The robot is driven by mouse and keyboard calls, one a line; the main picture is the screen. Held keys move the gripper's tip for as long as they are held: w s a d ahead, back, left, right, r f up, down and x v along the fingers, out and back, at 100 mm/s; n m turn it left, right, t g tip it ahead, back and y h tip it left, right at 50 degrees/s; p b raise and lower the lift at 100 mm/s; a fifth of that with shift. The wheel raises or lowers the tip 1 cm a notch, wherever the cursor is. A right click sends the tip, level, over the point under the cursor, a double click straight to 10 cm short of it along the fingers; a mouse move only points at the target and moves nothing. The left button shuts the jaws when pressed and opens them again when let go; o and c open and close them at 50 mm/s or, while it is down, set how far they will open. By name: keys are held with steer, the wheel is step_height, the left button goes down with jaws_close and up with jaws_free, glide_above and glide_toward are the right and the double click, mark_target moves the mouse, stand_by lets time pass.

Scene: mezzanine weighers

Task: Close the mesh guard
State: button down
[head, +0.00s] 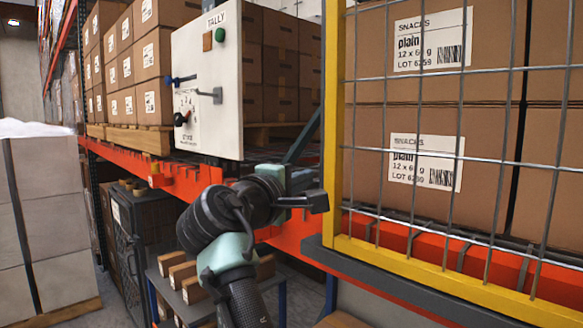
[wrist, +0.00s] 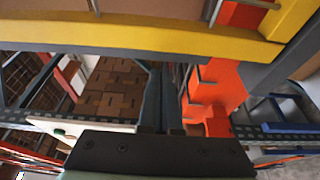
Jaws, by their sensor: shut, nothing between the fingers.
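The mesh guard (head: 337,120) is a yellow frame with grey wire mesh, at the right of the head view, in front of stacked cartons. Its yellow rail also crosses the top of the wrist view (wrist: 150,38). My gripper (head: 320,202) is shut and empty, just left of the guard's lower left corner. In the wrist view, its closed fingers (wrist: 165,75) point up toward the yellow rail. I cannot tell whether they touch the frame. The guard's top and right edges are outside the head view.
A white TALLY panel (head: 208,90) with knobs and levers stands left of the guard. An orange rack beam (head: 190,180) runs below it. Cartons (head: 430,60) fill the shelf behind the mesh. A low shelf with small boxes (head: 180,272) and a dark cage (head: 140,240) stand below left.

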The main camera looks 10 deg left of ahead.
steer(key=shift+s+d+p, duration=0.6)
steer(key=shift+s+d, duration=0.25)
steer(key=shift+d, duration=0.25)
